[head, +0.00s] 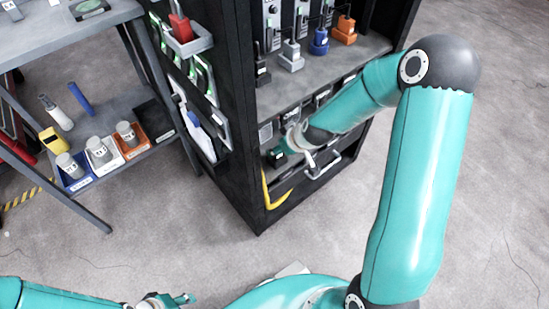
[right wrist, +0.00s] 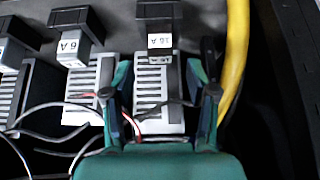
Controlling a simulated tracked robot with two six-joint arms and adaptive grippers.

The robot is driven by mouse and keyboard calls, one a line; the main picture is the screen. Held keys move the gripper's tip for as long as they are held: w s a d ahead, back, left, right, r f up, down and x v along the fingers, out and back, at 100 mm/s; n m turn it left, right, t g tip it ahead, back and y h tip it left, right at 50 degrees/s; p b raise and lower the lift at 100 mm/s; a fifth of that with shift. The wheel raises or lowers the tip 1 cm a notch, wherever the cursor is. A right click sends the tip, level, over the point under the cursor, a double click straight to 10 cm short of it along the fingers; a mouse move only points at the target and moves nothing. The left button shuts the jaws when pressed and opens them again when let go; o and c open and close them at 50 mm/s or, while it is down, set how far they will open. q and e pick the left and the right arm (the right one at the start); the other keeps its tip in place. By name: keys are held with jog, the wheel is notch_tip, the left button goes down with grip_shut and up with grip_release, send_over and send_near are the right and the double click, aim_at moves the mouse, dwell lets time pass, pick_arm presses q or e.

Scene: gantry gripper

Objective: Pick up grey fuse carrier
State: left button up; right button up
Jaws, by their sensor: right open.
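In the head view my right gripper (head: 279,156) reaches into the lower bay of the black cabinet, and the carrier is not clear there. My left gripper (head: 180,299) is at the bottom edge, far from the cabinet; its opening is unclear.
A similar "6 A" carrier (right wrist: 78,48) stands left of the labelled one. Thin wires (right wrist: 40,138) cross in front of the bases. A yellow tube (right wrist: 236,55) runs close on the right. The cabinet (head: 228,130) frames the bay; a shelf cart (head: 100,175) stands left.

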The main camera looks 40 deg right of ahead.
jog(key=b+x, duration=0.1)
jog(key=x, duration=0.3)
jog(key=shift+s+f+b, duration=0.15)
jog(key=shift+f+b, duration=0.05)
jog(key=shift+b, duration=0.1)
grip_shut()
jog(key=shift+r, duration=0.1)
jog(key=shift+r, duration=0.1)
